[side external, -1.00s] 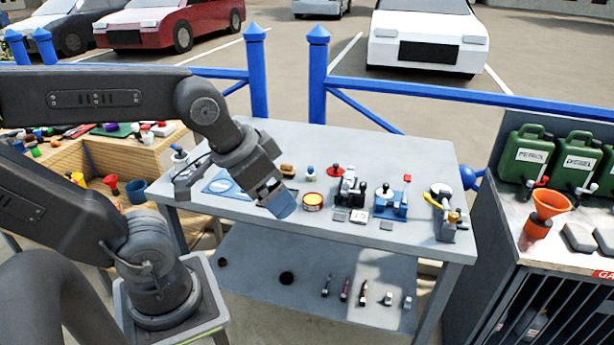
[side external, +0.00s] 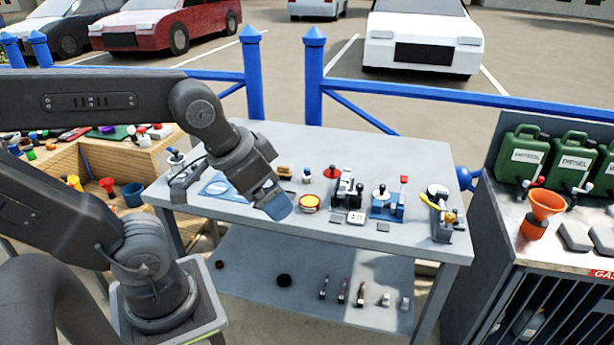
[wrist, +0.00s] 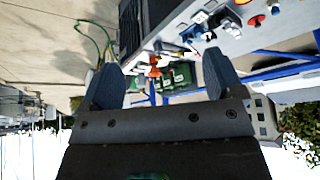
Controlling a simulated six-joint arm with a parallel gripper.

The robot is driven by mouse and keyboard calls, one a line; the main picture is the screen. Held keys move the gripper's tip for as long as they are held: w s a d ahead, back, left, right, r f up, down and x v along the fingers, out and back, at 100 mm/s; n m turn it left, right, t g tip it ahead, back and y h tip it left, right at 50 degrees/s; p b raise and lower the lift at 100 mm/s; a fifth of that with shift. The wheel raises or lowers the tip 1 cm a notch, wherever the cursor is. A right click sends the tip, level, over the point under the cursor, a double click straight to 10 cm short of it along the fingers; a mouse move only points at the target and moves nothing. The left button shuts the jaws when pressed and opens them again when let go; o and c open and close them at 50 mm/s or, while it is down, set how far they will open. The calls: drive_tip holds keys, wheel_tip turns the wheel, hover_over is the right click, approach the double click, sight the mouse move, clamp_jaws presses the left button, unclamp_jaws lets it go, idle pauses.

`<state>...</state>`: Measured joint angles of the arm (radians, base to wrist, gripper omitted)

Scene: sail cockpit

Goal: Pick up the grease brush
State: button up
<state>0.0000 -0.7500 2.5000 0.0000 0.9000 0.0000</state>
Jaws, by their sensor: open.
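My gripper (side external: 270,203) hangs over the left front part of the grey workbench (side external: 430,165), its blue-grey fingers angled down to the right. In the wrist view my gripper (wrist: 160,78) has its two fingers wide apart with nothing between them. I cannot tell for sure which thing is the grease brush. Several slim tools (side external: 341,289) stand or lie on the lower shelf (side external: 250,255), too small to identify. A small brown thing (side external: 285,173) lies on the benchtop just behind my gripper.
A yellow-and-red tin (side external: 309,203), a winch-like fitting (side external: 346,187) and a blue lever unit (side external: 388,203) stand right of my gripper. A wooden bench (side external: 155,160) is at left. Green cans (side external: 570,160) and an orange funnel (side external: 541,213) are at right.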

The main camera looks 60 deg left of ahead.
drive_tip(key=c, duration=0.5)
drive_tip(key=shift+o, duration=0.2)
